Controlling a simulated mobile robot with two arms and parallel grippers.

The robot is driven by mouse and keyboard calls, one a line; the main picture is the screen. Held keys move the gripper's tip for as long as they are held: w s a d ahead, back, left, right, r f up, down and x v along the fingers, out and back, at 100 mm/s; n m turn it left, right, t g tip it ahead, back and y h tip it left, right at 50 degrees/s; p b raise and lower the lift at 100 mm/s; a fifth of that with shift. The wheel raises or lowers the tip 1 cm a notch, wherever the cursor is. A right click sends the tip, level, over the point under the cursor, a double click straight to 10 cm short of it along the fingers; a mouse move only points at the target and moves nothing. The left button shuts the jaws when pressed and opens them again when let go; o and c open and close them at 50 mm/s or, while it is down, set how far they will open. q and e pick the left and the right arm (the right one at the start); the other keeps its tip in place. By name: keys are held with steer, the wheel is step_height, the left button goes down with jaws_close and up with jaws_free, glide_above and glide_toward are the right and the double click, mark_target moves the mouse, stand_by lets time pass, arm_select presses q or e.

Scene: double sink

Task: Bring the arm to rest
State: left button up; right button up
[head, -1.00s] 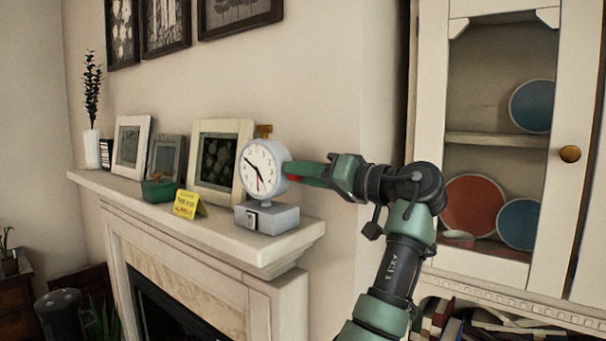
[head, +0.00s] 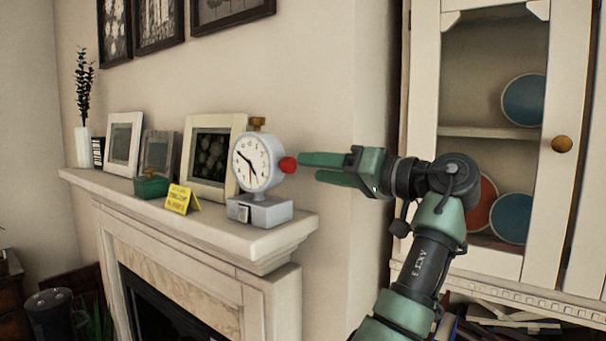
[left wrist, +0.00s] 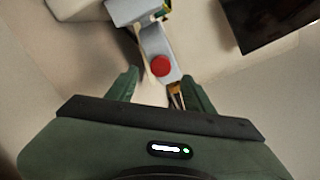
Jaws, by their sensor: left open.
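My left gripper (head: 302,168) is open and empty, just right of the clock on the mantel. Its two green fingers point left at the clock's red knob (head: 288,165), with a small gap between. The clock (head: 258,162) has a white dial and stands on a grey base (head: 260,210). In the left wrist view the red knob (left wrist: 161,65) lies between and beyond the spread fingertips (left wrist: 160,80). My arm bends back down to the lower right. My right gripper is not in view.
A cabinet with plates (head: 423,100) stands behind my arm on the right. Bare wall lies between them.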

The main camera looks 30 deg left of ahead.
arm_select(q)
steer(key=shift+s+d, duration=0.1)
steer(key=shift+d, duration=1)
